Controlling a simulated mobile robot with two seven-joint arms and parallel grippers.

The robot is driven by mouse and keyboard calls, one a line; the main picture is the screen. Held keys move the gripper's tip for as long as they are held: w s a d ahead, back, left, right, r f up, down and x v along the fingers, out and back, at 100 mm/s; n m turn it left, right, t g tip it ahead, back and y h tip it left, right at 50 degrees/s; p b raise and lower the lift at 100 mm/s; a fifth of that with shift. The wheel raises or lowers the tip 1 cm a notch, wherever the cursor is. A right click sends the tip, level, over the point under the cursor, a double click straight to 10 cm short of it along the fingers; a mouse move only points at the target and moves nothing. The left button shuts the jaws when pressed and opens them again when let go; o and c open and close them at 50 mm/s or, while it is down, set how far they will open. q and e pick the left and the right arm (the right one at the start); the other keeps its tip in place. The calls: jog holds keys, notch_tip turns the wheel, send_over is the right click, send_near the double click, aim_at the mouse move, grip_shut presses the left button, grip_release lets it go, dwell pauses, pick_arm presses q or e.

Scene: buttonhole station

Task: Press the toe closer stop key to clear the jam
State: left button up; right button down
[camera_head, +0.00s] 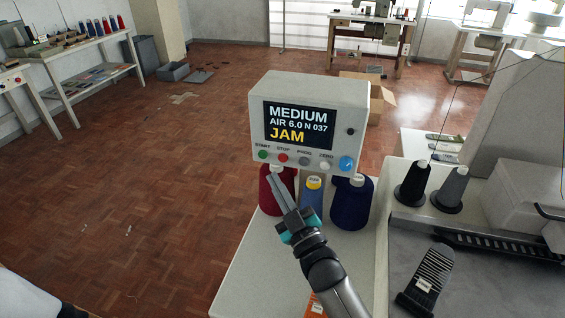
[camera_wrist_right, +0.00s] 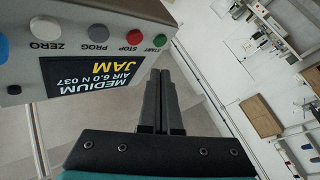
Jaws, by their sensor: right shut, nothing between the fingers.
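The control box (camera_head: 310,95) has a screen (camera_head: 298,124) reading MEDIUM, AIR 6.0 N 037 and JAM in yellow. Its key row has a red STOP key (camera_head: 283,157) between the green START key (camera_head: 263,154) and the grey PROG key (camera_head: 304,161). My right gripper (camera_head: 271,179) is shut and empty, its tips a little below the STOP and START keys in the head view. My left gripper is not in view.
A white key (camera_head: 325,165) and a blue knob (camera_head: 346,164) are right of PROG. Black and grey cones stand further right. Open floor lies left.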

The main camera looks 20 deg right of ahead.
aim_at(283, 158)
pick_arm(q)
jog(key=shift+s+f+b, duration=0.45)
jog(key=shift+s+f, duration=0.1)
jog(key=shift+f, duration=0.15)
pick_arm(e)
jog(key=w+d, duration=0.2)
jog(key=w, duration=0.1)
jog(key=shift+w+d, duration=0.1)
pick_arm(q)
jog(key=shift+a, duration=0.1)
pick_arm(e)
jog(key=shift+w, duration=0.1)
dwell(1.2)
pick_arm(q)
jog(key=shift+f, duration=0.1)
pick_arm(e)
jog(key=shift+w+d, duration=0.2)
jog(key=shift+w, duration=0.05)
